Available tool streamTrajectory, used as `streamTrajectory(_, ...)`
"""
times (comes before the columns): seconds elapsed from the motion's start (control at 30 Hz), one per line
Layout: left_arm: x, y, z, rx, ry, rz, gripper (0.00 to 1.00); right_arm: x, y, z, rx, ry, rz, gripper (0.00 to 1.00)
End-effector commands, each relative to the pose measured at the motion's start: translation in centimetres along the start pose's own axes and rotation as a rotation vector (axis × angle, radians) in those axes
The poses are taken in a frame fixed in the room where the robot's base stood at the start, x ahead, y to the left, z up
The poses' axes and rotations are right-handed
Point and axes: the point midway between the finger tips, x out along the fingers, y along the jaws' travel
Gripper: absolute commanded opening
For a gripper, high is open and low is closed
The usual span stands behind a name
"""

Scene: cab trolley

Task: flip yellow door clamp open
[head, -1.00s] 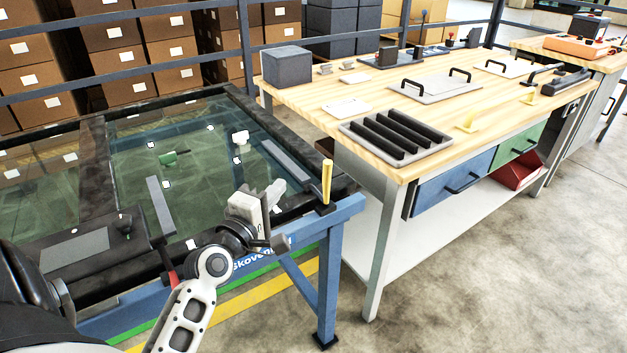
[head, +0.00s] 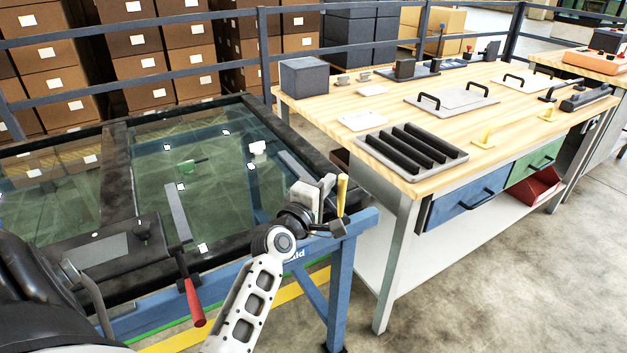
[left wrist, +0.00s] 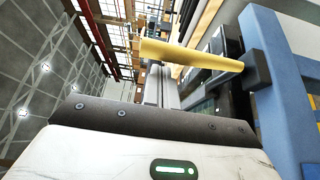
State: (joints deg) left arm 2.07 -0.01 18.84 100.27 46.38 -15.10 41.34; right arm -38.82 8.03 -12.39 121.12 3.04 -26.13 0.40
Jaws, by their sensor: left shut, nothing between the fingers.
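The yellow door clamp handle (head: 342,194) stands roughly upright at the right front corner of the black-framed glass door (head: 118,150). In the left wrist view the yellow handle (left wrist: 190,55) lies across the picture, just beyond the fingers, its dark mount (left wrist: 256,70) beside a blue frame post. My left gripper (head: 326,186) is shut and empty, right beside the handle on its left side. I cannot tell whether they touch. My right gripper is not in view.
A red-handled clamp (head: 194,300) hangs at the door's front edge. The blue trolley frame (head: 340,285) carries the door. A wooden workbench (head: 330,108) with a slotted tray (head: 410,150) stands close on the right. Open floor lies in front of it.

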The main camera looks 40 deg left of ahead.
Motion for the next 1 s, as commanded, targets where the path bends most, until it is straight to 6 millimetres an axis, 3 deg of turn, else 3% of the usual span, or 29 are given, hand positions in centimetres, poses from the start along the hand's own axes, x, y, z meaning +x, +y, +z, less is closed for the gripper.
streamTrajectory(1.0, -0.70, -0.04, 1.39, 0.072, 0.000, 0.042, 0.00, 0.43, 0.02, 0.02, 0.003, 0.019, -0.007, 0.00)
